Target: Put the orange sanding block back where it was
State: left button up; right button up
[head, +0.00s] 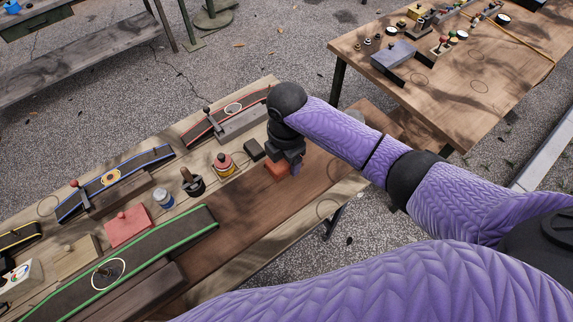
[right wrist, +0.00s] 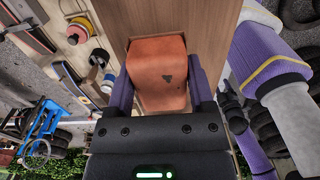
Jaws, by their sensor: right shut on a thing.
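The orange sanding block (head: 277,170) is at the right part of the long wooden bench. In the right wrist view the orange block (right wrist: 158,75) fills the space between two purple fingers, one along each side. My right gripper (head: 287,162) is shut on it and points down at the bench. I cannot tell whether the block touches the wood or hangs just above it. A dark mark shows on its face. My left gripper is not in view.
A dark block (head: 254,150), a red-topped yellow pot (head: 224,165) and a dark jar (head: 192,183) stand left of the gripper. A pinkish-red knobbed block (head: 128,227) and a green-edged belt (head: 150,250) lie nearer. Bare wood (head: 250,215) is in front.

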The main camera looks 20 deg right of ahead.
aim_at(287, 167)
jog(key=shift+f, duration=1.5)
jog(key=shift+f+b, duration=0.15)
jog(key=shift+b, duration=0.15)
jog(key=o, duration=1.2)
notch_tip(287, 167, up, 12)
jog(key=shift+r+p, duration=0.2)
jog(key=shift+p, duration=1)
